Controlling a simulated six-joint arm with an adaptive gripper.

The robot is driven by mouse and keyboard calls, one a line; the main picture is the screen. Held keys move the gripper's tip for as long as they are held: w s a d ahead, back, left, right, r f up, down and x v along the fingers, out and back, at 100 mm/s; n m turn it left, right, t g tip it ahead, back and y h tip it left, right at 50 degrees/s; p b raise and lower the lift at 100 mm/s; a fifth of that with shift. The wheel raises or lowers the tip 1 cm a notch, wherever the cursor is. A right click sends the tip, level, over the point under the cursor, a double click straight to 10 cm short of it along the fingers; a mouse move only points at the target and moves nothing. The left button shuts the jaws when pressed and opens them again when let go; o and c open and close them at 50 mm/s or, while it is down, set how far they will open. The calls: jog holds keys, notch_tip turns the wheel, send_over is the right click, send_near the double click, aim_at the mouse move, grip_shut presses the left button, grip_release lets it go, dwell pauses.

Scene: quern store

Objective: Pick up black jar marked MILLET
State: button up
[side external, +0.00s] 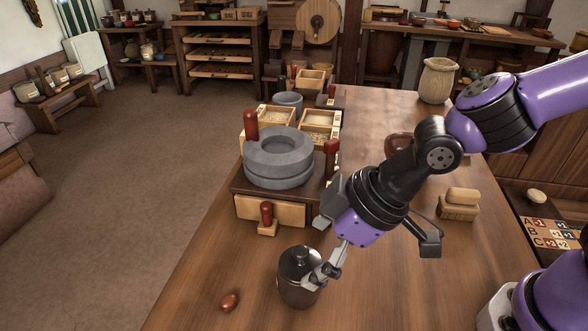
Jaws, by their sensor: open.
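A dark, shiny jar (298,283) with a knobbed lid stands upright on the wooden table near the front edge of the picture. No marking on it can be read from this side. My gripper (322,274) reaches down from the right and is open at the jar's upper right side. One finger overlaps the jar in this view. I cannot tell whether the fingers touch the jar or stand around it.
A stone quern (279,158) on a wooden base with red-handled stamps stands behind the jar. A brush (458,205) and a beige vase (437,80) are to the right. The table (215,262) is bare around the jar.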

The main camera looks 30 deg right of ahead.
aim_at(309, 256)
jog(key=x, duration=0.4)
jog(key=shift+a, duration=0.15)
jog(key=c, duration=1.4)
